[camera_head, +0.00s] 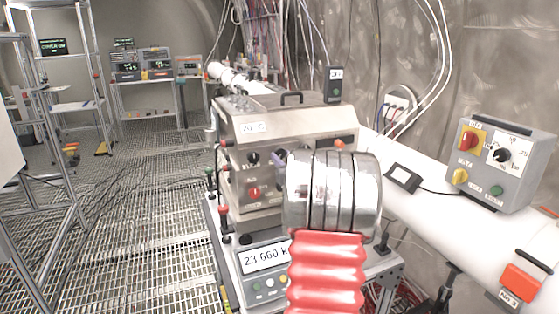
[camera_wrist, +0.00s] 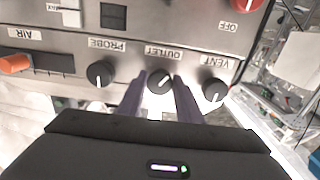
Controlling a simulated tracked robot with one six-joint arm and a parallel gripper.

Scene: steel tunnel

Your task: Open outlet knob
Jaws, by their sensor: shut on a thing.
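The black outlet knob (camera_wrist: 159,81) is on a steel panel, under an upside-down OUTLET label in the wrist view. My gripper (camera_wrist: 160,80) has its two dark purple fingers on either side of this knob and is shut on it. The fingers hide the knob's sides. Its white mark is small and partly unclear, but seems slanted. In the head view, my arm covers much of the panel of the steel box (camera_head: 285,125), and the outlet knob cannot be made out there.
In the wrist view, the PROBE knob (camera_wrist: 100,74) and VENT knob (camera_wrist: 215,90) flank the outlet knob closely. A red knob (camera_wrist: 247,4) is near the top edge. In the head view, a scale display (camera_head: 265,257) sits below the box, and a grey control box (camera_head: 500,165) stands right.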

